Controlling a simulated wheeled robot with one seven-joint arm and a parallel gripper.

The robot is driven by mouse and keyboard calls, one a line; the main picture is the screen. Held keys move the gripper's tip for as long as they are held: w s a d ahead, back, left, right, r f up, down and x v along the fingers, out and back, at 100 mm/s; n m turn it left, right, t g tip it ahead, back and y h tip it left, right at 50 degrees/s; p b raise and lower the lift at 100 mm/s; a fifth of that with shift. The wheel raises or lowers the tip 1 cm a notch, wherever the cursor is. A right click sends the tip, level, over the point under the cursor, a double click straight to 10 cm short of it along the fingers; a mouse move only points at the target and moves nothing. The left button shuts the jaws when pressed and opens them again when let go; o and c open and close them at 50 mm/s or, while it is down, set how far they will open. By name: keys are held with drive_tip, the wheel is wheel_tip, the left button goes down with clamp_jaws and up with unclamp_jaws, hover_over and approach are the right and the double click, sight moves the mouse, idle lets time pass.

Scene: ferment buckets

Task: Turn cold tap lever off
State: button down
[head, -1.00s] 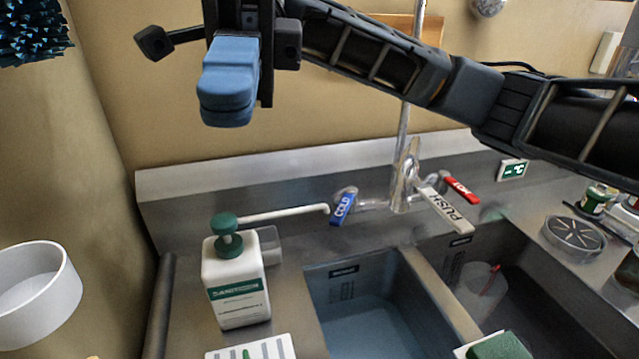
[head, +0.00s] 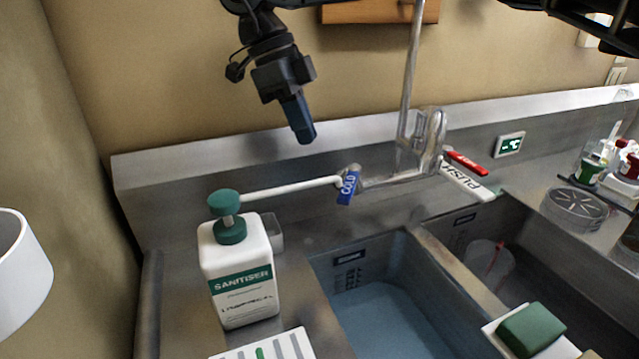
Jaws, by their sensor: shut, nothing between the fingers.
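The cold tap lever (head: 348,187) is blue and marked COLD. It sits at the left end of the metal tap body (head: 425,150) by the sink's back wall, pointing down and a little left. The sanitiser pump's white spout (head: 290,188) reaches across to just left of the lever; I cannot tell whether they touch. My gripper (head: 305,136) is shut and empty, its blue fingers pointing down, above and left of the lever in the picture and apart from it. A red lever (head: 467,163) and a white lever marked PUSH (head: 463,182) are on the tap's right side.
A white sanitiser bottle (head: 237,270) with a green pump stands front left of the lever. The left basin (head: 380,310) holds bluish water. A clear cup (head: 490,262) stands in the right basin. A green sponge (head: 531,329) lies at the front right.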

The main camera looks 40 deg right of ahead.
sight(350, 183)
drive_tip(key=d+p+x, duration=0.1)
drive_tip(key=p+x, duration=0.1)
drive_tip(key=x, duration=0.8)
drive_tip(key=shift+w, duration=0.25)
